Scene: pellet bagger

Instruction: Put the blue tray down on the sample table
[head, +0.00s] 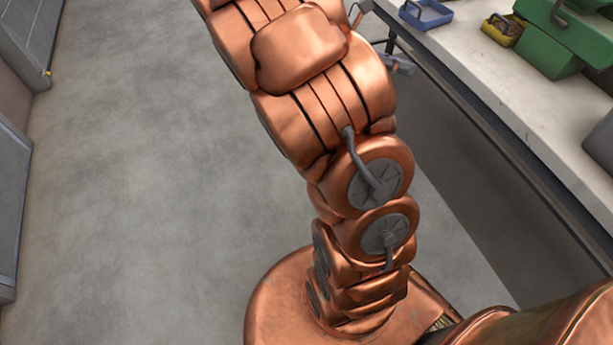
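A small blue tray (428,16) with raised walls is at the top right, over the far end of a pale worktop (490,62). It looks to rest on that worktop close to its left edge. The frame does not show whether this worktop is the sample table. My copper-coloured arm rises through the middle of the view and leaves at the top. My gripper is not clearly in view, so its hold and its distance from the tray cannot be seen.
A yellow bin (503,30) with dark contents and a green container (560,45) stand on the worktop right of the tray. A grey object (602,140) is at the right edge. Grey cabinets (12,200) line the left. The concrete floor (150,180) between is clear.

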